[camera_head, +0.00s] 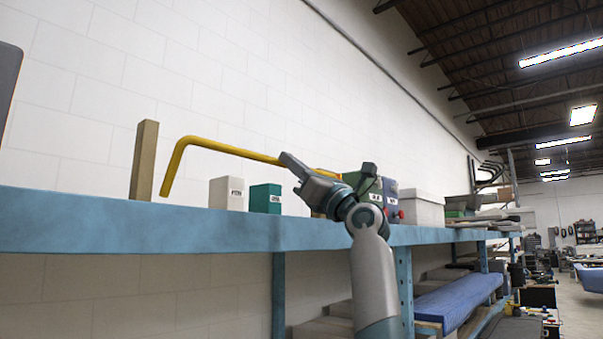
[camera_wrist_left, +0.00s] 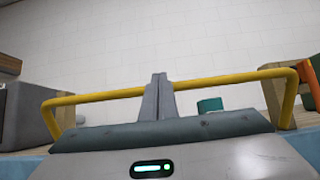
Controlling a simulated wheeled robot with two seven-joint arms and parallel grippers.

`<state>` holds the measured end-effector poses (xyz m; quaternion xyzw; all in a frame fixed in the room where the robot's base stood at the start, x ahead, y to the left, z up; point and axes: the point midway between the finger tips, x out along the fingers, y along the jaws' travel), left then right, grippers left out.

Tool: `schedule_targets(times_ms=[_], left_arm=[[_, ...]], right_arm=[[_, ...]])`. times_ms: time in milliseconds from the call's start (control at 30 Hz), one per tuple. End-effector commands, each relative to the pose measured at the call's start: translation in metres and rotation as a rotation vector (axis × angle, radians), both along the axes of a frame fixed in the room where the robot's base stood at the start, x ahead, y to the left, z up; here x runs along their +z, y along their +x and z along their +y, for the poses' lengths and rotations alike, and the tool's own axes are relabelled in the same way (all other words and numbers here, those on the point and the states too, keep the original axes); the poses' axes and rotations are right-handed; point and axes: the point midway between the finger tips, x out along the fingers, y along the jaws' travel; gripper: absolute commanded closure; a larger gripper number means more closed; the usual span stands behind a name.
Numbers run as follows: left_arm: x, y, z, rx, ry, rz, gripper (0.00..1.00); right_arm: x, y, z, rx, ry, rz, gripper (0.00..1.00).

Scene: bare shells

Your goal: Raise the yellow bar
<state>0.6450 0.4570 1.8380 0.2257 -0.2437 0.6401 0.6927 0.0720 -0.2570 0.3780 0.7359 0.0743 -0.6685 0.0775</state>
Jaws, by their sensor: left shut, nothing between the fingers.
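The yellow bar (camera_head: 232,150) is bent down at its end and stands like a handle above the blue shelf (camera_head: 130,226) in the head view. In the left wrist view the yellow bar (camera_wrist_left: 230,78) runs across the picture, with a bent leg at each side. My left gripper (camera_head: 291,163) is at the bar's middle stretch. Its fingers are together in the left wrist view (camera_wrist_left: 159,82), with nothing between them. They cross in front of the bar and hide a short part of it. I cannot tell whether they touch it. My right gripper is not in view.
A wooden post (camera_head: 145,161) stands near the bar's left leg. A white box (camera_head: 226,194) and a teal box (camera_head: 265,199) stand behind the bar. Green and grey boxes and a pale bin (camera_head: 422,211) are further right. A white wall is behind the shelf.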

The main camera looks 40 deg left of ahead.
Motion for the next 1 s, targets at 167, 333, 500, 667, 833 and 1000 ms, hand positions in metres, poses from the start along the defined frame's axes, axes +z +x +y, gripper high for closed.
schedule_targets(times_ms=[167, 333, 500, 667, 833, 1000], left_arm=[[0.015, 0.0, 0.019, 0.002, -0.003, 0.0, 1.0], [0.024, 0.002, 0.034, 0.003, -0.002, 0.0, 1.0], [0.028, 0.003, 0.046, 0.001, -0.004, 0.0, 1.0], [0.03, 0.004, 0.052, 0.001, -0.002, 0.0, 1.0], [0.03, 0.004, 0.054, 0.002, -0.003, 0.001, 1.0], [0.03, 0.004, 0.055, 0.002, -0.003, 0.001, 1.0]], right_arm=[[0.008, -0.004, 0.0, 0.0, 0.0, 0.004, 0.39], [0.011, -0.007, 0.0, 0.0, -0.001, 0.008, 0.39], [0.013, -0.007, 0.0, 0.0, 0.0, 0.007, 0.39], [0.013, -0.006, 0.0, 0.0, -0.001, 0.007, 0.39], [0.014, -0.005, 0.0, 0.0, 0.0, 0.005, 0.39], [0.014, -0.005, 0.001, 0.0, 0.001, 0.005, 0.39]])
